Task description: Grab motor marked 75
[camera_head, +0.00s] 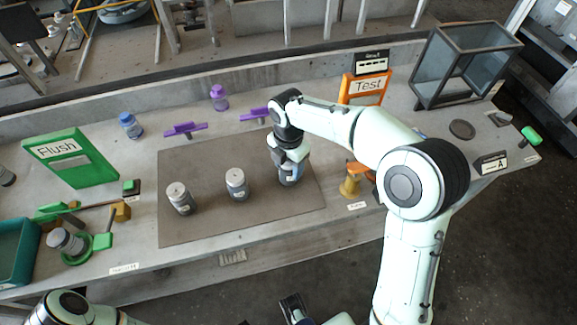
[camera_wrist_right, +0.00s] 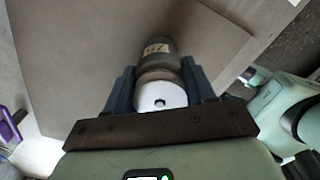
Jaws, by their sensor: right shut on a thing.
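My right gripper (camera_head: 290,160) is over the right part of the brown mat (camera_head: 210,222). It is shut on a grey cylindrical motor (camera_head: 289,178). In the right wrist view this motor (camera_wrist_right: 158,72) sits between the two dark fingers, its pale end cap towards the camera. Its tan label is turned and I cannot read the mark for certain. Two more grey motors with pale caps stand on the mat, one in the middle (camera_head: 237,184) and one at the left (camera_head: 180,198); their marks are too small to read. My left gripper (camera_head: 291,306) shows only partly at the bottom edge.
A green Flush stand (camera_head: 70,158) and a green fixture with another grey motor (camera_head: 66,241) are at the left. An orange Test stand (camera_head: 365,88), a glass-sided box (camera_head: 463,65) and a yellow-brass part (camera_head: 350,184) are at the right. Purple holders (camera_head: 185,129) stand behind the mat.

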